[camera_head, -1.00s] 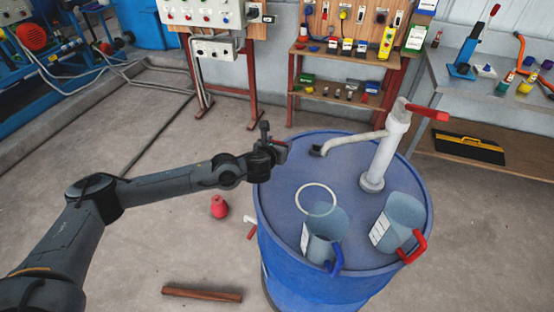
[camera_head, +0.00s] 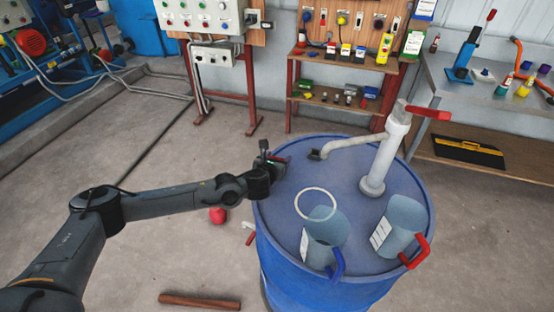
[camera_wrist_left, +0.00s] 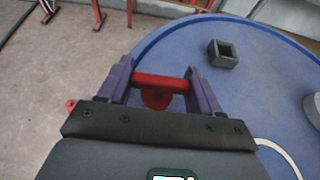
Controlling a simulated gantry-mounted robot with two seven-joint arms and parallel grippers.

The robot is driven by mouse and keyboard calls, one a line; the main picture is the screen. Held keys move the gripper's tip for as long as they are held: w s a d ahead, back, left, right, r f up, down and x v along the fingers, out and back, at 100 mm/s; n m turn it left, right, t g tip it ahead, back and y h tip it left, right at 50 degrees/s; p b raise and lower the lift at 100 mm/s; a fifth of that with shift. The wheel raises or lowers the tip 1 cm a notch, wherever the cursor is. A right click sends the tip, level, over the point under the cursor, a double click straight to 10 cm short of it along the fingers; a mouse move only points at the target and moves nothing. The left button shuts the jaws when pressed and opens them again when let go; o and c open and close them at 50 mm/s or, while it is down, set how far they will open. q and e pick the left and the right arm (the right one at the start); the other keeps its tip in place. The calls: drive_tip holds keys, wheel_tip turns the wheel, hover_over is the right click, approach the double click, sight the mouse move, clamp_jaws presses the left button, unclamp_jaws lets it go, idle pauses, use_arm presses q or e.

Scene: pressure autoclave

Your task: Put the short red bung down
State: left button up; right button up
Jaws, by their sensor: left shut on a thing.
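My left gripper (camera_head: 272,158) is over the left rim of the blue drum (camera_head: 290,195) in the head view. In the left wrist view its two fingers (camera_wrist_left: 160,84) are shut on the short red bung (camera_wrist_left: 160,81), which lies crosswise between them. A rounder red part shows just below the bar of the bung. The bung is almost hidden behind the fingers in the head view. Whether it touches the drum top I cannot tell. My right gripper is in neither view.
A white hand pump (camera_head: 382,160) with a spout, a white ring (camera_head: 301,201) and two jugs, with a blue handle (camera_head: 337,264) and a red handle (camera_head: 418,250), are on the drum. A red object (camera_head: 217,215) lies on the floor. The drum top's left side is clear.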

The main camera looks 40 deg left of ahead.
use_arm(q)
drive_tip(key=o, duration=1.1)
drive_tip(key=shift+c, duration=0.2)
drive_tip(key=shift+r+p, duration=0.2)
drive_tip(key=shift+p, duration=0.1)
drive_tip(key=v, duration=1.1)
drive_tip(key=shift+f, duration=0.1)
drive_tip(key=shift+s+d, duration=0.2)
drive_tip(key=shift+s, duration=0.25)
drive_tip(key=shift+r, duration=0.3)
